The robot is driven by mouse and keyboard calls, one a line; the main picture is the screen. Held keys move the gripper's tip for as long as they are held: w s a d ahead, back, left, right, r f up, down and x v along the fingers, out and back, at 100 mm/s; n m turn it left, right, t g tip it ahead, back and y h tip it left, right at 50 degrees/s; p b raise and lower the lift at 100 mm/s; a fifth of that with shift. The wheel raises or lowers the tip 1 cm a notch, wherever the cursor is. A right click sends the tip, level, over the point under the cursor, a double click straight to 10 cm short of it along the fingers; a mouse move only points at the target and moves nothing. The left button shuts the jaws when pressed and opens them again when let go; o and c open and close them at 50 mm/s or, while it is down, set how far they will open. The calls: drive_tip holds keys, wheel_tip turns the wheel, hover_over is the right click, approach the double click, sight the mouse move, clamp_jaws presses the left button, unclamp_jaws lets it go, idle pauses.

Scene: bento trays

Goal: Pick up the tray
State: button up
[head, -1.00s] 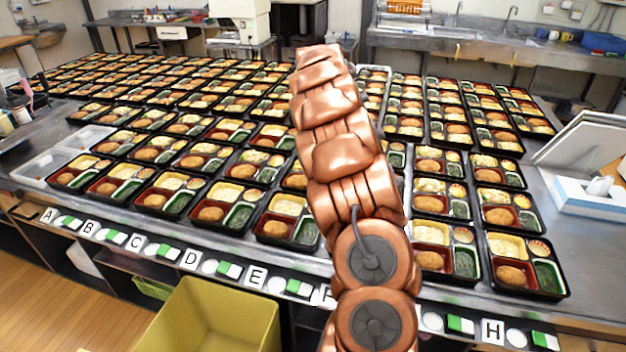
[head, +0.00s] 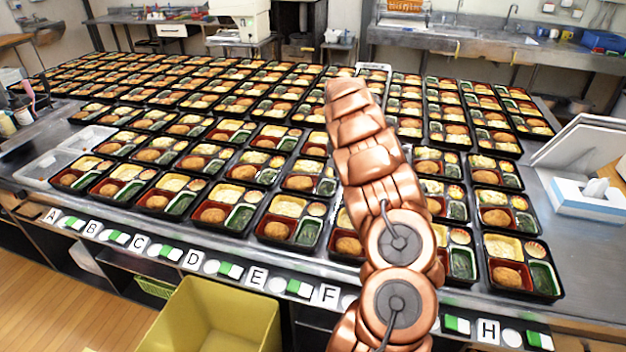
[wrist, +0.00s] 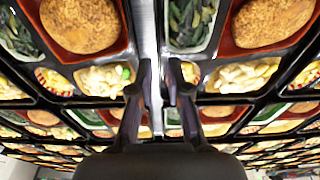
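Black bento trays stand in rows on the metal table; which one is meant I cannot tell. In the wrist view one tray (wrist: 103,58) lies left and another tray (wrist: 214,54) lies right of a narrow strip of bare table. They hold a brown patty, greens and pale salad. My gripper (wrist: 160,72) is over the line between these trays, fingers slightly apart, nothing visibly held. Whether a tray rim lies between the fingertips is unclear. In the head view my copper arm hides the gripper and some trays. A front-right tray (head: 556,294) shows fully.
Trays stand close together, with narrow gaps. Lettered labels and green-white markers line the front edge. A yellow bin (head: 225,305) stands below the front. Clear plastic containers (head: 48,168) are at the left, and a tissue box (head: 590,198) is at the right.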

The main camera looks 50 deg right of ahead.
drive_tip(key=shift+d+f+p, duration=0.15)
drive_tip(key=shift+f+p, duration=0.2)
drive_tip(key=shift+f, duration=0.55)
drive_tip(key=shift+d+f+p, duration=0.15)
drive_tip(key=shift+f+p, duration=0.15)
drive_tip(key=shift+f, duration=0.55)
clamp_jaws()
